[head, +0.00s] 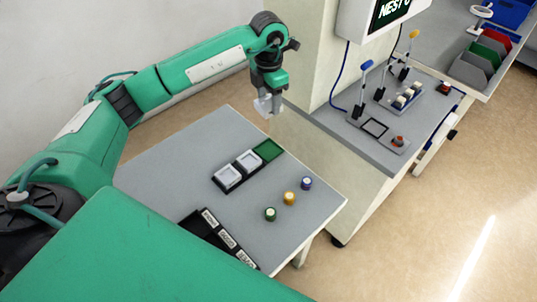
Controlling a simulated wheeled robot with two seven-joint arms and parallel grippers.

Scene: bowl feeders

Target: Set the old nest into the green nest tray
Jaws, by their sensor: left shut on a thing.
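My left gripper (268,104) hangs in the air, pointing down, past the far corner of the grey table. It is shut on a small pale piece, which looks like the old nest (263,106); the fingers partly hide it and its shape is unclear. The green nest tray (268,150) lies on the table, nearer to me and below the gripper in the picture. It is dark-edged and looks empty. The gripper and the pale piece are clear of it. My right gripper is not in view.
Two black trays with pale nests (227,177) (249,161) stand in line with the green tray. Green, yellow and purple round pieces (289,198) stand nearby. A black labelled rack (219,236) is at the near edge.

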